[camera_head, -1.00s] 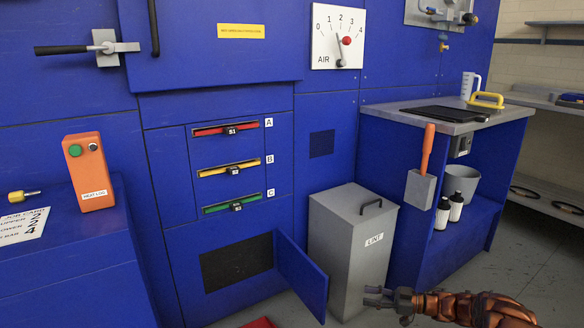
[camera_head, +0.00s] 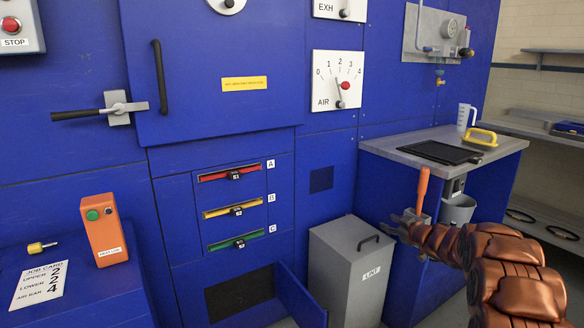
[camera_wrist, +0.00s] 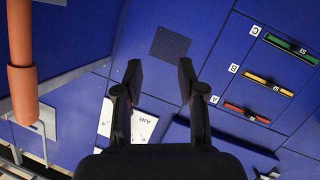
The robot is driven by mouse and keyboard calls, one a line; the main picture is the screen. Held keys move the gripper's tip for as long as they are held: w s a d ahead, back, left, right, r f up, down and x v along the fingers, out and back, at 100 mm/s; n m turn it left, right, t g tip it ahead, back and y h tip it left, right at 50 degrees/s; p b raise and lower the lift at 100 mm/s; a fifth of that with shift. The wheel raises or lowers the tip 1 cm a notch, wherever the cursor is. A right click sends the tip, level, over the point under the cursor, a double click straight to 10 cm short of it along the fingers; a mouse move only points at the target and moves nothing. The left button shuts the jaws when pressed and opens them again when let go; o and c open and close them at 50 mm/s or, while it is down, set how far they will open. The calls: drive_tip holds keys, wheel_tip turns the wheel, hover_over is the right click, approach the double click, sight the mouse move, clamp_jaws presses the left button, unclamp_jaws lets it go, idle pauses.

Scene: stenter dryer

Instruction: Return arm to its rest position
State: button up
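My arm is copper-coloured and reaches in from the lower right in the head view. My gripper (camera_head: 402,222) is in front of the blue side cabinet, above the grey LINT bin (camera_head: 345,275). In the wrist view my gripper (camera_wrist: 158,75) has its two black fingers spread apart with nothing between them. The wrist view faces the blue machine front, with the dark vent grid (camera_wrist: 170,44) just beyond the fingers. The orange-handled scraper (camera_head: 422,188) hangs on the cabinet close behind the gripper, and its lower part is hidden. An orange handle (camera_wrist: 22,85) also shows at the left of the wrist view.
A grey worktop (camera_head: 480,143) holds a dark tray (camera_head: 441,152), a yellow-handled tool (camera_head: 481,137) and a white jug (camera_head: 466,116). A low blue flap door (camera_head: 300,295) stands open beside the bin. Red, yellow and green slots (camera_head: 237,209) are at left.

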drive_tip(key=s+d+r+m+h+p, duration=0.1)
drive_tip(key=s+r+m+h+p, duration=0.15)
drive_tip(key=r, duration=0.35)
drive_tip(key=s+d+r+m+h+p, duration=0.1)
drive_tip(key=d+r+h+p, duration=0.15)
drive_tip(key=r, duration=0.35)
drive_tip(key=s+r+m+g+h+p, duration=0.35)
drive_tip(key=s+r+p, duration=0.35)
drive_tip(key=s, duration=0.5)
drive_tip(key=s+a+r+g+y+p, duration=0.1)
drive_tip(key=s+a+r+g+p, duration=0.2)
drive_tip(key=s, duration=1.3)
drive_tip(key=s+a+r+m+g+y+p, duration=0.1)
drive_tip(key=s+a+r+g+p, duration=0.2)
drive_tip(key=s, duration=1.4)
drive_tip(key=s+a+r+g+y+p, duration=0.2)
drive_tip(key=s+a+g+p, duration=0.4)
drive_tip(key=s, duration=1.1)
drive_tip(key=a+r+p, duration=0.1)
drive_tip(key=a+p, duration=0.2)
drive_tip(key=a, duration=0.3)
drive_tip(key=shift+r, duration=0.35)
drive_tip(key=shift+d+m+g, duration=0.2)
drive_tip(key=shift+m+g, duration=0.05)
drive_tip(key=shift+m, duration=0.05)
